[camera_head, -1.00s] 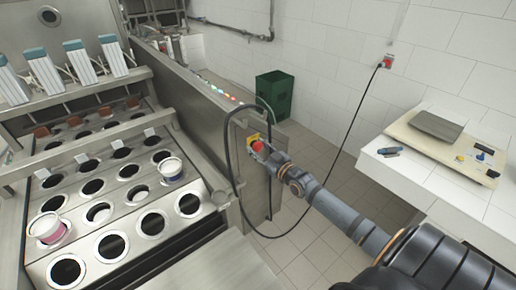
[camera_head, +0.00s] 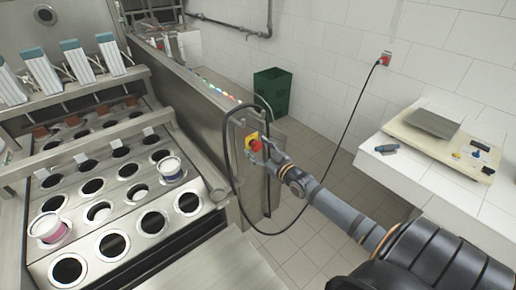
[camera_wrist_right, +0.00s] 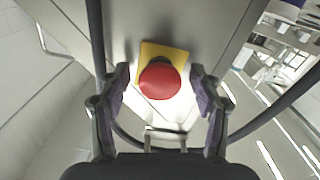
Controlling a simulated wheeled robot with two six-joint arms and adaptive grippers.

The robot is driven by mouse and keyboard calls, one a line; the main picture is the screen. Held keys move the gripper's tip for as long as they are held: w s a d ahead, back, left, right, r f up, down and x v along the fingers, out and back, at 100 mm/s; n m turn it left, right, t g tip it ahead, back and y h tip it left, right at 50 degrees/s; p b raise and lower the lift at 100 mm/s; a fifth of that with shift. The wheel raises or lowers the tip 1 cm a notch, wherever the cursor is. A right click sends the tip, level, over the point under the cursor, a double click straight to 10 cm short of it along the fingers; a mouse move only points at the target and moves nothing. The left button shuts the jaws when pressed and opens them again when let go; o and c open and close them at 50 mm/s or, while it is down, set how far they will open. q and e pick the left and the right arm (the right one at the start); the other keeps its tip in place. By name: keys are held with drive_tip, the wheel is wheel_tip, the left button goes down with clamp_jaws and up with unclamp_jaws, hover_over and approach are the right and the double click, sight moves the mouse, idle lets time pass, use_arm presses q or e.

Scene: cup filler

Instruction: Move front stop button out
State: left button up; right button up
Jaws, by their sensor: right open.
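The front stop button (camera_head: 255,145) is a red mushroom knob on a yellow plate, on the end face of the steel filling machine. In the right wrist view the red button (camera_wrist_right: 160,80) sits in front of its yellow plate (camera_wrist_right: 176,52), between my open fingers. My right gripper (camera_head: 264,150) is at the button in the head view. In the wrist view this gripper (camera_wrist_right: 160,88) has one finger on each side of the knob, with gaps visible on both sides. My left gripper is not in view.
A black cable (camera_head: 229,165) loops around the button area and runs to a red wall switch (camera_head: 385,58). A white counter with a scale (camera_head: 432,123) is at right.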

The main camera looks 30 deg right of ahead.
drive_tip(key=shift+w+f, duration=0.1)
drive_tip(key=shift+w, duration=0.05)
drive_tip(key=shift+w+f+b, duration=0.1)
drive_tip(key=shift+w+b, duration=0.2)
drive_tip(key=shift+b, duration=0.35)
drive_tip(key=s+p, duration=0.1)
drive_tip(key=p, duration=0.1)
drive_tip(key=s+r+p, duration=0.1)
drive_tip(key=s+p, duration=0.1)
drive_tip(key=shift+s+d, duration=0.1)
drive_tip(key=shift+s, duration=0.05)
drive_tip(key=s+p, duration=0.3)
drive_tip(key=s, duration=0.3)
drive_tip(key=s+d+f+g+h+b, duration=0.1)
drive_tip(key=s+d+f+g, duration=0.1)
drive_tip(key=f, duration=0.8)
drive_tip(key=s+d+f+m+g+h+b, duration=0.1)
drive_tip(key=s+f, duration=0.4)
drive_tip(key=f, duration=0.5)
drive_tip(key=s+d+f+m+g+h+b, duration=0.1)
drive_tip(key=s+d+f+g+b, duration=0.1)
drive_tip(key=f, duration=0.8)
drive_tip(key=shift+s+d+f+g+b, duration=0.3)
drive_tip(key=shift+s+d+g, duration=0.05)
drive_tip(key=shift+s+g, duration=0.6)
